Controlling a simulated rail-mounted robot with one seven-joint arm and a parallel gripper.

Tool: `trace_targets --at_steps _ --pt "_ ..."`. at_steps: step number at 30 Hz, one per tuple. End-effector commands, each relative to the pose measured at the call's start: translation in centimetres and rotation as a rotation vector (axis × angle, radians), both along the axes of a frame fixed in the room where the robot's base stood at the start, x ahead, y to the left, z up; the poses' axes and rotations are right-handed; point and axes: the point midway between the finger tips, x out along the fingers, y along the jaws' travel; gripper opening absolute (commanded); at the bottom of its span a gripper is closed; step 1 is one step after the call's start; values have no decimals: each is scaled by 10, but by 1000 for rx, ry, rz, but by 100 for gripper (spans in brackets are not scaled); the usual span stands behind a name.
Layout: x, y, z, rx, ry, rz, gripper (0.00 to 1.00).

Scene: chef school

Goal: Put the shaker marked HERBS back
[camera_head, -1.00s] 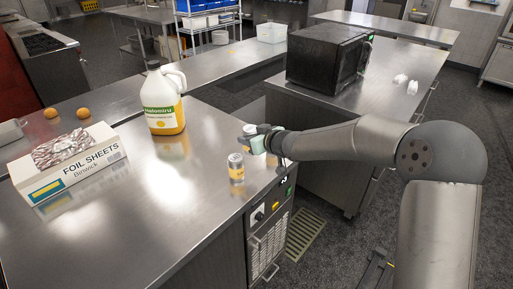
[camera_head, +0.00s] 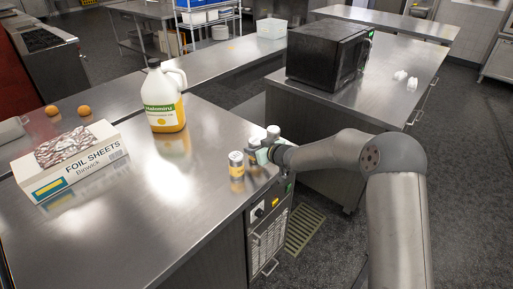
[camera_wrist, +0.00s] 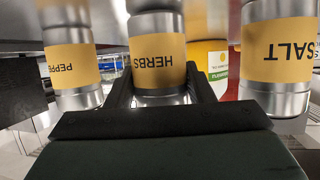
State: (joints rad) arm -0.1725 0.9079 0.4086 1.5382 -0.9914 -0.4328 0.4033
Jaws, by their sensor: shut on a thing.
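The shaker marked HERBS (camera_wrist: 158,55) has a yellow label and grey metal ends. It is between the fingers of my gripper (camera_wrist: 158,90), which is shut on it. The wrist view shows its lettering upside down. In the head view my gripper (camera_head: 264,153) is at the counter's right edge, and the HERBS shaker (camera_head: 253,146) is partly hidden between two others. The SALT shaker (camera_wrist: 278,55) is on the right in the wrist view, the PEPPER shaker (camera_wrist: 70,55) on the left. I cannot tell whether the HERBS shaker touches the counter.
The steel counter (camera_head: 150,225) holds a yellow jug (camera_head: 164,100) and a box of foil sheets (camera_head: 70,165). One shaker (camera_head: 237,170) stands just left of my gripper, another (camera_head: 273,131) just behind. A black microwave (camera_head: 325,55) is on the counter beyond.

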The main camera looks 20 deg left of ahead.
Motion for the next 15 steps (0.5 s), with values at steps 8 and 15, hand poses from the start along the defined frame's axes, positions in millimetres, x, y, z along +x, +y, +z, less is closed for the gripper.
trace_targets --at_steps 8,15 --pt "0 0 -3 0 0 0 70" --pt "0 0 1 0 0 0 70"
